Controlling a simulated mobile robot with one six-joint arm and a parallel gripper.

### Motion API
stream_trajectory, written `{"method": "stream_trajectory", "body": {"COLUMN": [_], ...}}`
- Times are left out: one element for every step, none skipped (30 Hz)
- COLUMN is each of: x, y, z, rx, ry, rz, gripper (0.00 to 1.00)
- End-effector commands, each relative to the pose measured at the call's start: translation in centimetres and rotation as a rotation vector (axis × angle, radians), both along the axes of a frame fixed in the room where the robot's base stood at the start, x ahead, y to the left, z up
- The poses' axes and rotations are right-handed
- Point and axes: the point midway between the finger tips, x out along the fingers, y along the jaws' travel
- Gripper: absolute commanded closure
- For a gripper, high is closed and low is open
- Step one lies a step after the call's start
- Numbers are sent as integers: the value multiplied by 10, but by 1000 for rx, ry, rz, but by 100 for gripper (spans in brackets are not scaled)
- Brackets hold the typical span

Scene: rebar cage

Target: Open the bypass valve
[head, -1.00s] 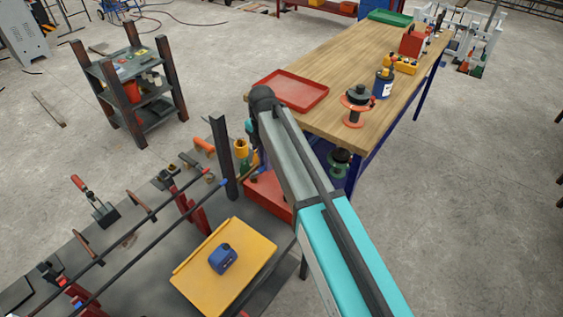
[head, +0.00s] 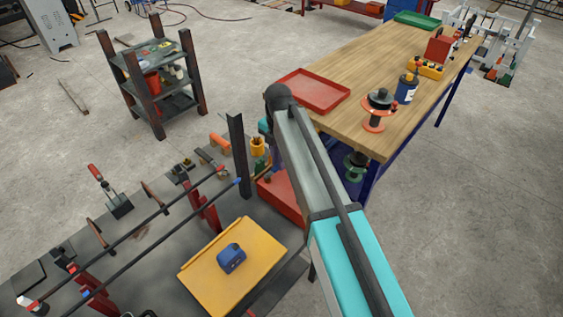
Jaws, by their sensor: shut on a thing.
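I cannot make out a bypass valve in the head view. My gripper is not visible. My arm rises from the lower right to a dark elbow near the red tray, and a teal part of it shows just beyond. The rest of the arm and whatever it holds are hidden behind my own links.
A wooden workbench (head: 350,120) stands right of my arm, with a red tray (head: 318,90) and a blue can (head: 407,88) on it. A dark shelf rack (head: 160,82) stands upper left. Rebars cross the lower left beside a yellow board (head: 205,275). Open floor lies right.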

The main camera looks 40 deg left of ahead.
Motion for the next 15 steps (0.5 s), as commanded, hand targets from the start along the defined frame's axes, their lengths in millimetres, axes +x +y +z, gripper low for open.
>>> {"method": "stream_trajectory", "body": {"x": [-4,-5,-5,-5,-4,-4,-4,-4,-3,-3,-3,-3,-3,-3,-2], "y": [0,0,0,0,0,0,0,0,1,1,1,1,1,1,1], "z": [-2,-2,-2,-2,-2,-2,-1,-1,-1,-1,-1,-1,-1,-1,0], "rx": [-5,-5,-4,-4,-4,-3,-3,-3,-2,-2,-2,-2,-2,-1,-1], "ry": [8,8,8,7,6,6,5,5,4,4,4,3,3,3,2], "rz": [6,7,7,7,6,6,5,5,4,4,4,4,3,3,3], "gripper": [100,85,78,73,68,67,67,67,67,67,67,67,67,67,67]}}
